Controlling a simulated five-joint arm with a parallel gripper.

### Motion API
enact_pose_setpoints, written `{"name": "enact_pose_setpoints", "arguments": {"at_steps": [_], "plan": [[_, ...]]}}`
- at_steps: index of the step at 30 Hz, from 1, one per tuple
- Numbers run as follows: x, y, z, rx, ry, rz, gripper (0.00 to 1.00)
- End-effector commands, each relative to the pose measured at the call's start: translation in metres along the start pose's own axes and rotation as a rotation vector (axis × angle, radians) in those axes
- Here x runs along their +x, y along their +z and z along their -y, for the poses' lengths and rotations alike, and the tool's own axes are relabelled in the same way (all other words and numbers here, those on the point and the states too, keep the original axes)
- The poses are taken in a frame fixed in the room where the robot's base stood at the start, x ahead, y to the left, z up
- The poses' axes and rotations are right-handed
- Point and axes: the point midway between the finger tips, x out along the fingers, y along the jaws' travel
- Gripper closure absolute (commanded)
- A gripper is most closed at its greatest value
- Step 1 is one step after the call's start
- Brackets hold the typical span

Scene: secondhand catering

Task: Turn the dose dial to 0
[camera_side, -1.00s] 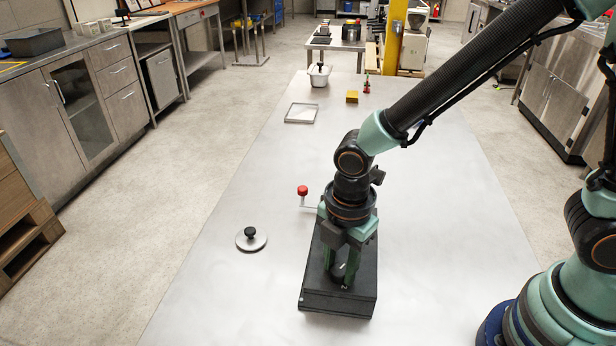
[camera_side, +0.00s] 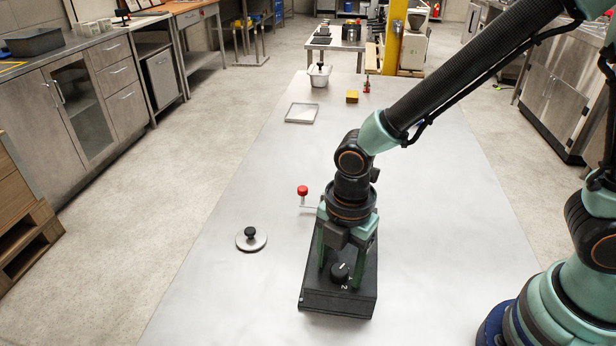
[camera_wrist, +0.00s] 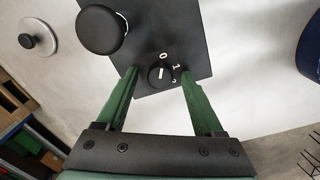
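The dose dial (camera_wrist: 160,75) is a small black knob on a black box (camera_side: 318,302). In the wrist view, the digits 0, 1 and 2 run beside it, and its white mark looks roughly in line with the 0; I cannot tell whether it is exact. The dial also shows in the side view (camera_side: 340,271). My gripper (camera_wrist: 160,73) is open, with one green finger on each side of the dial and gaps between. It points down over the box in the side view. A larger round black knob (camera_wrist: 102,29) sits above the box's upper left in the wrist view.
A red-knobbed crank (camera_side: 302,190) sticks out behind the box. A round lid with a black knob (camera_side: 251,239) lies to its left. Much of the table is clear.

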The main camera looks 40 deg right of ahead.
Motion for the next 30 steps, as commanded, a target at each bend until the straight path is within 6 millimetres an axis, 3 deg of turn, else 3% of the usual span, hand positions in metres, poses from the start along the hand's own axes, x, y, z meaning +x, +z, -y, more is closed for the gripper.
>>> {"name": "enact_pose_setpoints", "arguments": {"at_steps": [7,11,24,30], "plan": [[-0.002,0.0,0.0,0.001,0.0,0.0,0.31],[-0.013,0.0,-0.001,0.001,0.004,-0.001,0.31],[-0.096,0.0,-0.001,0.0,0.006,-0.001,0.31],[-0.116,0.0,0.0,0.0,0.001,0.0,0.31]]}}
